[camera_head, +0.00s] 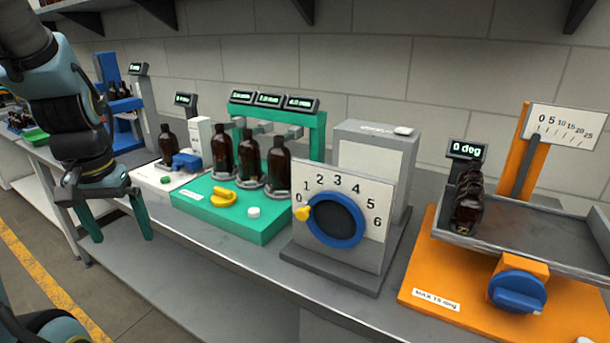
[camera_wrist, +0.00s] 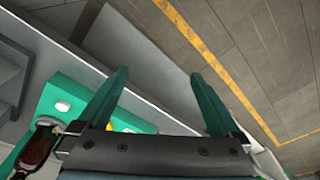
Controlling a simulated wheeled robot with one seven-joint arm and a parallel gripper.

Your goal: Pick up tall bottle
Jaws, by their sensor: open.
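Several dark amber bottles stand along the bench. On the green station, three stand in a row: a left bottle (camera_head: 222,155), a middle bottle (camera_head: 249,162) and a right bottle (camera_head: 278,166). Another bottle (camera_head: 167,145) stands on the white station to their left. I cannot tell which one is the tall bottle. My gripper (camera_head: 121,238) is open and empty, pointing down in front of the bench's left part, apart from all bottles. In the wrist view its green fingers (camera_wrist: 160,74) are spread over floor and bench edge; one amber bottle (camera_wrist: 36,150) shows at lower left.
The green station (camera_head: 262,230) has a yellow knob (camera_head: 222,197). A grey dial box (camera_head: 345,215) stands to its right. Further right, an orange tilt stand (camera_head: 415,270) carries a grey tray (camera_head: 540,225) with a row of bottles (camera_head: 468,200). The floor (camera_head: 130,290) before the bench is clear.

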